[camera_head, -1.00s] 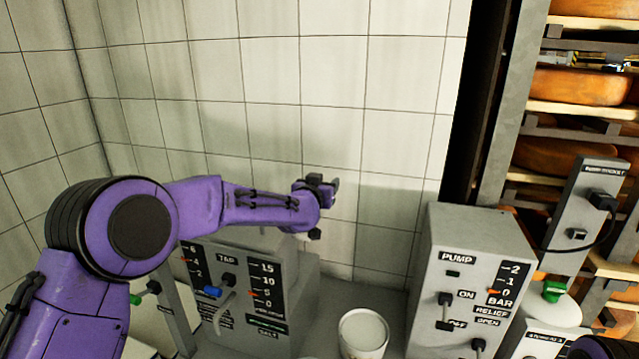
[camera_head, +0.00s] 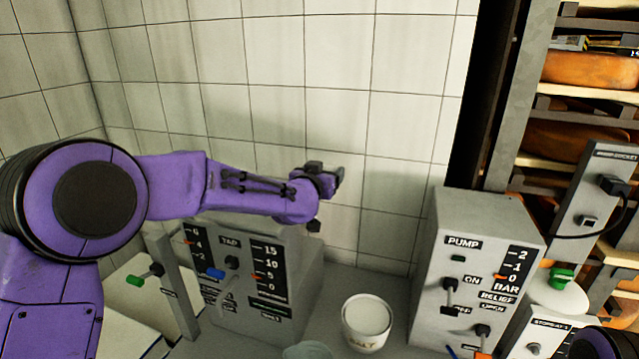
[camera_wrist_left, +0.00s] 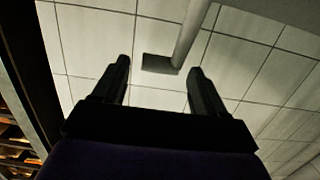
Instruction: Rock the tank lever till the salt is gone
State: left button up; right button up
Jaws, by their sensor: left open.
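A lever with a green grip (camera_head: 134,281) sticks out from a grey post at the left, above a white-walled tank (camera_head: 128,312). Whether salt lies in the tank is hidden or too dim to tell. A white tub (camera_head: 367,322) marked SALT stands on the counter, with pale content inside. My left gripper (camera_head: 330,182) is raised in front of the tiled wall, up and right of the lever and well apart from it. In the left wrist view its fingers (camera_wrist_left: 160,72) are spread with nothing between them. My right gripper cannot be made out.
A grey TAP box (camera_head: 300,265) with a blue-tipped lever and scales stands right of the tank. A grey PUMP box (camera_head: 484,240) with levers stands at the right. Cheese shelves (camera_head: 580,110) rise behind it. A clear cup (camera_head: 308,351) stands at the front edge.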

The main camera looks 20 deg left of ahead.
pick_arm(q)
jog(key=s+b, duration=0.1)
jog(key=s, duration=0.5)
jog(key=shift+r, duration=0.35)
